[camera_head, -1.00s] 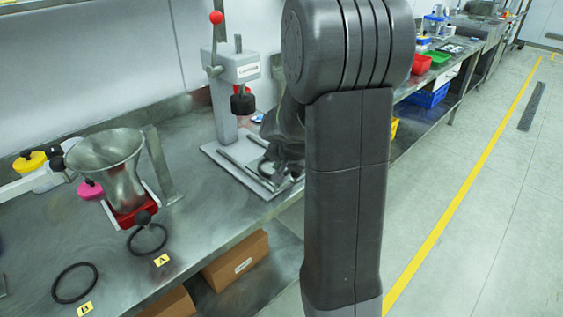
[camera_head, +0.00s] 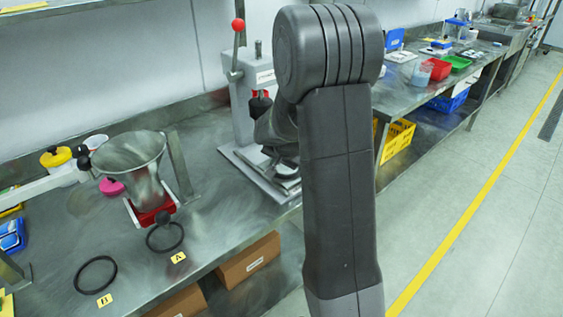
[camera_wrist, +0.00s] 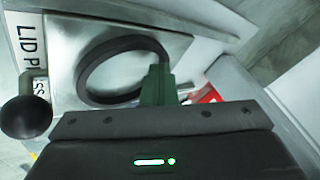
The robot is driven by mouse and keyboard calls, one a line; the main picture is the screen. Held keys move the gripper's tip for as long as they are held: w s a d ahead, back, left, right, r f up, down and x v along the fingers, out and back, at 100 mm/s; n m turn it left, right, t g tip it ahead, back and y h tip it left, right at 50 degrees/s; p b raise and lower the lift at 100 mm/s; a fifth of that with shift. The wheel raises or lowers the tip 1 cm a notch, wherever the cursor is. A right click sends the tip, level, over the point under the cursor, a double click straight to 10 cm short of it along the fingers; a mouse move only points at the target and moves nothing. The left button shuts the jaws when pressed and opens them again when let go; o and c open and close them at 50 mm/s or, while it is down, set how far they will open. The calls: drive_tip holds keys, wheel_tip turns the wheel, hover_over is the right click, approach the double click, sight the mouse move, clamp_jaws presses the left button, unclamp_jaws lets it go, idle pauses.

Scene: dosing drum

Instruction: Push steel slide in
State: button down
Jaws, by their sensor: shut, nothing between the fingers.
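The lid press (camera_head: 243,110) stands on the bench with a low base, and a steel slide (camera_wrist: 62,58) sits at that base. In the wrist view the slide is a bright plate with a black ring (camera_wrist: 82,72) on it. A black ball knob (camera_wrist: 26,117) shows to the left of the plate. My gripper (camera_wrist: 158,82) is shut and empty, its dark green fingers pointing at the ring's right side. I cannot tell whether they touch the ring or slide. In the head view my own arm hides the gripper and part of the press base.
A steel hopper (camera_head: 130,160) over a red part (camera_head: 153,212) stands left of the press. Black rings lie by the A tag (camera_head: 178,257) and B tag (camera_head: 104,300). Cardboard boxes (camera_head: 248,262) sit below the bench.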

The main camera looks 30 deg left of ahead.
drive_tip(key=w+a+p, duration=0.1)
drive_tip(key=a, duration=0.2)
drive_tip(key=w+a+p, duration=0.1)
drive_tip(key=w+a, duration=0.1)
drive_tip(key=a, duration=0.2)
drive_tip(key=w+a+p, duration=0.1)
drive_tip(key=a, duration=0.2)
drive_tip(key=shift+w+a, duration=0.15)
drive_tip(key=shift+a, duration=0.2)
drive_tip(key=shift+d+f, duration=0.1)
